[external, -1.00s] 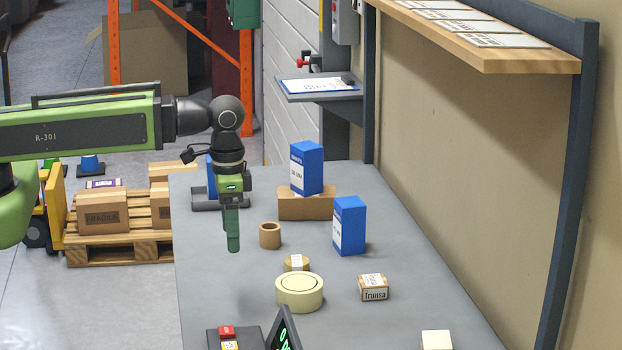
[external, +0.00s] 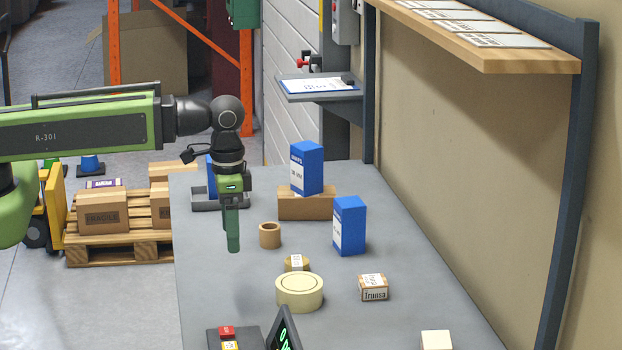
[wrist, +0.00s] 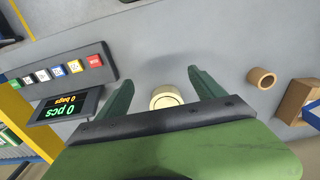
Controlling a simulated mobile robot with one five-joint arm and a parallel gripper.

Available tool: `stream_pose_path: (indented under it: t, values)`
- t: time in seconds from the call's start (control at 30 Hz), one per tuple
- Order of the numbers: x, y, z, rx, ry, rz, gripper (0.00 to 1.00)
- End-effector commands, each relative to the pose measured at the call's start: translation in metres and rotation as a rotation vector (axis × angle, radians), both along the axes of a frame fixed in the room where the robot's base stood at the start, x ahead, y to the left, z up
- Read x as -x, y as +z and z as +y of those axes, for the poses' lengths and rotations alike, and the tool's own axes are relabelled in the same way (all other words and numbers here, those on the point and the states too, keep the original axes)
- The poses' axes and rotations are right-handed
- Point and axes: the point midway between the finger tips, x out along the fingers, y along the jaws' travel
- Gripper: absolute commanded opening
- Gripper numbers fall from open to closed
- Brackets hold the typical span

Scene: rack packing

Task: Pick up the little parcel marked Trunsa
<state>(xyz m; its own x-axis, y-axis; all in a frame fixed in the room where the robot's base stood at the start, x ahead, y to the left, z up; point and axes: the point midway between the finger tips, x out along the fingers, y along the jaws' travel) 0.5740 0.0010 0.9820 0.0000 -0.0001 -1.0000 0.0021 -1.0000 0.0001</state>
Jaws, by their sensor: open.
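The little parcel marked Trunsa (external: 373,288) is a small brown box with a white label on top. In the external view it sits on the grey table (external: 225,290), right of a cream tape roll. I cannot see the parcel in the wrist view. My gripper (external: 233,250) points down above the table, left of the parcel and well apart from it. In the wrist view my gripper (wrist: 163,82) has its two green fingers spread, with nothing held. The cream roll (wrist: 165,97) shows between and beyond them.
A cardboard ring (external: 270,235), blue boxes (external: 350,226) and a brown carton (external: 305,204) stand farther back. A display (external: 283,331) and a pale block (external: 436,340) are in front.

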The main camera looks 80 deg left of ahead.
Motion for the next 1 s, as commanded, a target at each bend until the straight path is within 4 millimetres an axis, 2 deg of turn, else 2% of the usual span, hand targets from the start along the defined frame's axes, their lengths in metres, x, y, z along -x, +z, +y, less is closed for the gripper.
stream_pose_path:
  t: [0.17, 0.27, 0.37, 0.47, 0.57, 0.73, 0.8, 0.9, 1.0]
  values:
    - [0.000, 0.000, 0.000, 0.000, -0.050, 0.000, 0.78]
    - [-0.001, 0.000, 0.000, 0.000, -0.208, 0.000, 0.78]
    - [-0.024, 0.000, 0.000, 0.000, -0.453, 0.000, 0.78]
    - [-0.062, 0.001, 0.000, 0.000, -0.726, 0.000, 0.78]
    - [-0.112, 0.004, 0.000, 0.000, -1.019, 0.000, 0.78]
    - [-0.207, 0.012, -0.002, 0.000, -1.461, 0.000, 0.78]
    - [-0.241, 0.016, -0.003, 0.000, -1.578, 0.000, 0.78]
    - [-0.275, 0.020, -0.004, 0.000, -1.636, 0.000, 0.78]
    - [-0.292, 0.023, -0.005, 0.000, -1.634, 0.000, 0.78]
